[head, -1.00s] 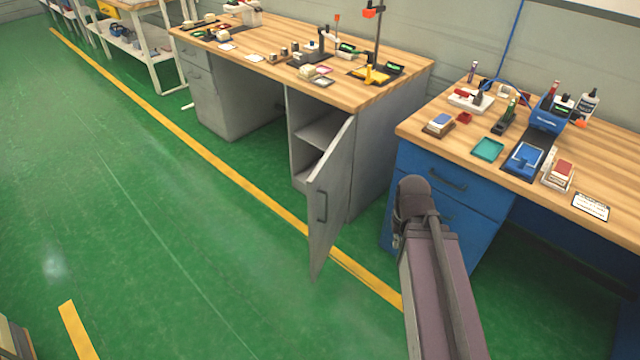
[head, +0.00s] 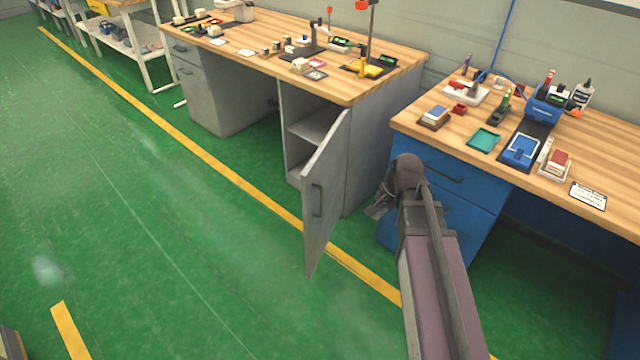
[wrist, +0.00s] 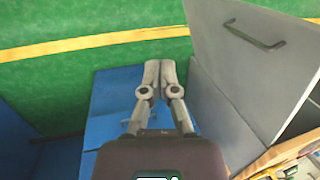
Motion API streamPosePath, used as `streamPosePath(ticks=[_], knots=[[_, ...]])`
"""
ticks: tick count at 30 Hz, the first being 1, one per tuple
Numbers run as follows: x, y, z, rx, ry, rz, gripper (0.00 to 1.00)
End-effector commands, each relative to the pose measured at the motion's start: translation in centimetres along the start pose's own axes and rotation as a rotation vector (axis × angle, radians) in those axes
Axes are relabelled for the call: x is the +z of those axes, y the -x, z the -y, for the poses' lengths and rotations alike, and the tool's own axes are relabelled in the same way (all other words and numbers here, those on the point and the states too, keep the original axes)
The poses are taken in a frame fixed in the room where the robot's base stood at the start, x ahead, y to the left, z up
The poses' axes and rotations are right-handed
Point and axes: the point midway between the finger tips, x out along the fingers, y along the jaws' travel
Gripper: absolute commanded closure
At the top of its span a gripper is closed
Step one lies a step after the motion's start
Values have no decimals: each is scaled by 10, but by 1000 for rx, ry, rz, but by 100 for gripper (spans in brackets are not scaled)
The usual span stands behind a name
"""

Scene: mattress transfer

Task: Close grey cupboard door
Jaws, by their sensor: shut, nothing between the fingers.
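The grey cupboard door (head: 325,195) stands open, swung out from the grey workbench with its dark handle (head: 317,199) on the outer face. Shelves show in the open cupboard (head: 305,145) behind it. My gripper (head: 378,207) is to the right of the door, in front of the blue drawers, apart from the door and partly hidden by my wrist. In the wrist view my gripper's fingers (wrist: 160,66) are together and empty, beside the door (wrist: 262,60), which is at the upper right with its handle (wrist: 250,35) facing the camera.
The blue workbench (head: 460,185) stands close to the right of my gripper. A wooden top (head: 400,75) with tools covers the grey bench. Open green floor (head: 190,230) with a yellow line (head: 230,180) lies to the left and front.

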Motion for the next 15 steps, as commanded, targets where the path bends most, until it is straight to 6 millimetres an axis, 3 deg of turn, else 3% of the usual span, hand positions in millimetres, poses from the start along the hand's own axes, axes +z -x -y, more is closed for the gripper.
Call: streamPosePath(ticks=[1, 15], knots=[[-10, -7, 12, -31, -76, 12, 100], [-62, -25, 105, -271, -833, 241, 100]])
